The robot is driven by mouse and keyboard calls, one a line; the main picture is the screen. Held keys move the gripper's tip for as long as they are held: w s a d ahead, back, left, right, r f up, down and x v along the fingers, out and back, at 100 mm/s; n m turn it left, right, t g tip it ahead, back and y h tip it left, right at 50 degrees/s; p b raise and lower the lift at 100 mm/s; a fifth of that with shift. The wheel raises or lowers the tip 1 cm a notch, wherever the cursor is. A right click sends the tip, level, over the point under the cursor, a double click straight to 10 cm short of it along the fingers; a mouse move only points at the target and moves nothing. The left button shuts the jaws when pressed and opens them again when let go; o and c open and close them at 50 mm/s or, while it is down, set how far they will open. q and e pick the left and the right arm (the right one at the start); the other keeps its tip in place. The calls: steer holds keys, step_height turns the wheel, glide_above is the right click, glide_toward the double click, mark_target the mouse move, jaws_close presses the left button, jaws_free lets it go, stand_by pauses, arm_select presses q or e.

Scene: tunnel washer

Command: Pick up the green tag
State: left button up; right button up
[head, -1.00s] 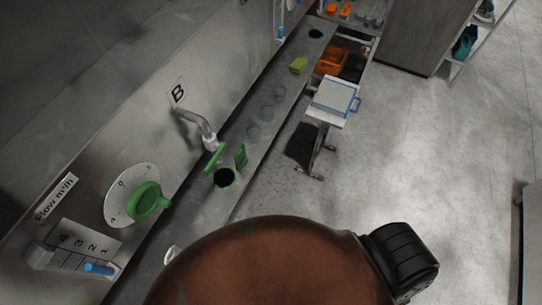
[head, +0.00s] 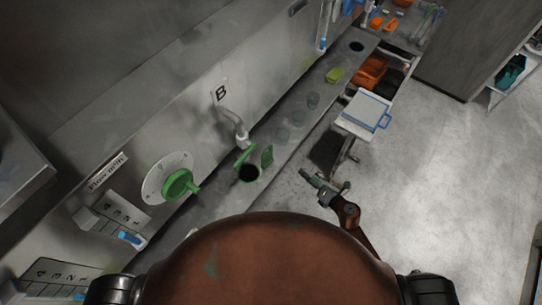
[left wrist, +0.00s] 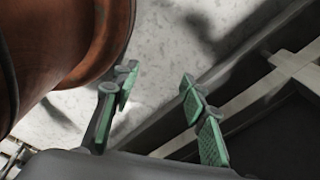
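No green thing in view is plainly a tag. In the head view a small flat green piece (head: 267,155) stands on the narrow ledge, beside a green-rimmed opening (head: 249,174); I cannot tell if it is a tag or a lid. My right gripper (head: 314,183) is right of the ledge, over the floor, apart from the green pieces; its fingers are too small to read. My left gripper (left wrist: 158,92) shows only in the left wrist view, with green-padded fingers spread and nothing between them.
A steel wall carries a green dial (head: 178,184) and a tap (head: 236,127) with a green lever (head: 244,156). A small stand with a white, blue-edged tray (head: 367,110) is to the right. Open floor (head: 440,180) lies beyond.

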steer(key=s+a+r+n+g+y+p, duration=0.1)
steer(key=s+a+r+n+y, duration=0.1)
steer(key=a+r+n, duration=0.7)
steer(key=n+g+y, duration=0.1)
steer(key=n, duration=0.5)
glide_toward(268, 161)
steer(key=a, duration=0.1)
steer(key=p+x, duration=0.1)
steer(key=x, duration=0.6)
steer(key=shift+w+d, duration=0.15)
steer(key=shift+w, duration=0.05)
steer(key=shift+w+a+f, duration=0.25)
steer(key=shift+a, duration=0.05)
arm_select(q)
steer(key=r, duration=0.1)
steer(key=w+r, duration=0.1)
steer(key=r, duration=0.1)
steer(key=shift+w+r, duration=0.15)
steer(key=shift+w, duration=0.05)
arm_select(e)
steer(key=shift+c, duration=0.7)
arm_select(q)
steer(key=shift+s, duration=0.15)
arm_select(e)
steer(key=c, duration=1)
